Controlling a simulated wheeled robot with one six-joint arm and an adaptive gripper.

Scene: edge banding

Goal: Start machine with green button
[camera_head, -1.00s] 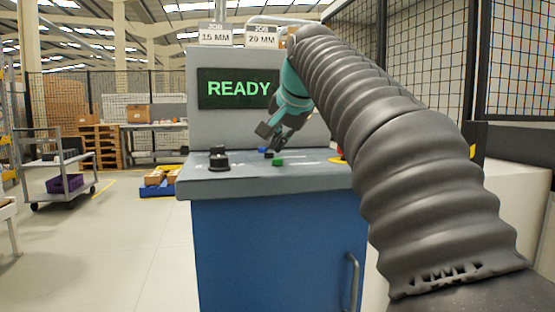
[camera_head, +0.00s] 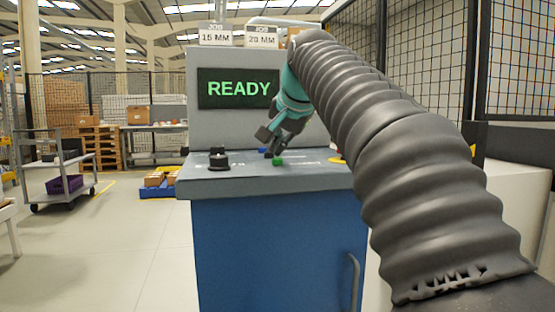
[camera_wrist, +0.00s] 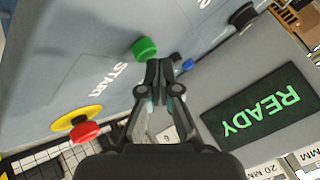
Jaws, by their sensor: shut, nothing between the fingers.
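The green button (camera_head: 277,161) sits on the grey top of the blue machine cabinet (camera_head: 275,250). In the wrist view the green button (camera_wrist: 145,49) is next to the printed word START. My gripper (camera_head: 275,150) is shut and empty, its tips close to the green button. In the wrist view my gripper's fingertips (camera_wrist: 159,65) lie just right of and below the button; I cannot tell if they touch it. The machine's screen (camera_head: 238,88) reads READY in green.
A red button on a yellow base (camera_wrist: 83,128) and a blue button (camera_wrist: 187,64) share the panel. A black knob (camera_head: 218,159) stands at its left. Job signs (camera_head: 262,36) are above.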

